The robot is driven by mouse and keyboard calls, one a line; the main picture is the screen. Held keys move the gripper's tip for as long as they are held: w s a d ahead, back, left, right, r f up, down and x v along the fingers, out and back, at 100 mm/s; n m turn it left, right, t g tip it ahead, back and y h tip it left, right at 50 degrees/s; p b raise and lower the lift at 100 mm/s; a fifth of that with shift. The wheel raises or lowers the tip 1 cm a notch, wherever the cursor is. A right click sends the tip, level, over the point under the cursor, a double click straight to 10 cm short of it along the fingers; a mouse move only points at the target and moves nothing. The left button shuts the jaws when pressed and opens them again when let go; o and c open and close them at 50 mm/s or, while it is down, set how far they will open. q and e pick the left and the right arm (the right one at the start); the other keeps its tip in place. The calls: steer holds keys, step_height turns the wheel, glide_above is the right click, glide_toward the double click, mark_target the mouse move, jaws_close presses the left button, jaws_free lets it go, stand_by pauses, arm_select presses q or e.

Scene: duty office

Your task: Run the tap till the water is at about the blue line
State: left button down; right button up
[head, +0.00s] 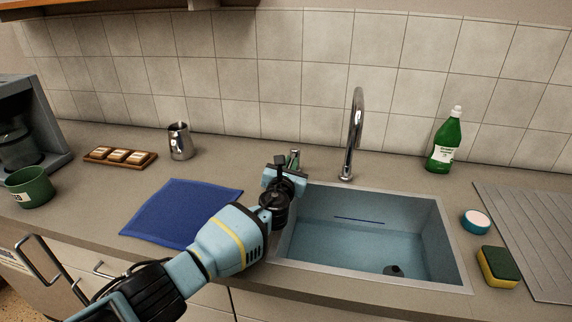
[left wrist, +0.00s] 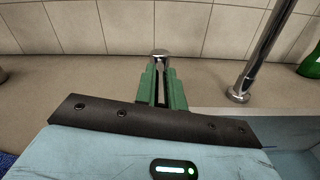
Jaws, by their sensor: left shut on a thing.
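The sink basin (head: 455,245) is set into the counter, with a short dark blue line (head: 358,220) on its back wall. The lower basin looks blue-teal, like water (head: 345,245), its edge seeming a little below the line; the exact level is hard to tell. The chrome tap (head: 354,135) stands behind the basin; I see no stream from its spout. My left gripper (head: 293,161) is at the basin's back left corner, shut on a small chrome tap handle (left wrist: 161,55). Its green fingers (left wrist: 161,88) hide most of the handle. My right gripper is not in view.
A blue cloth (head: 180,213) lies left of the sink. A steel jug (head: 180,143), a wooden tray (head: 120,165) and a green mug (head: 30,187) stand further left. A green bottle (head: 444,143), round tub (head: 475,221), sponge (head: 497,267) and drainboard (head: 535,235) are at the right.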

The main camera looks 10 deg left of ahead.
arm_select(q)
steer(key=c, duration=1.5)
jaws_free()
steer(key=shift+s, duration=0.1)
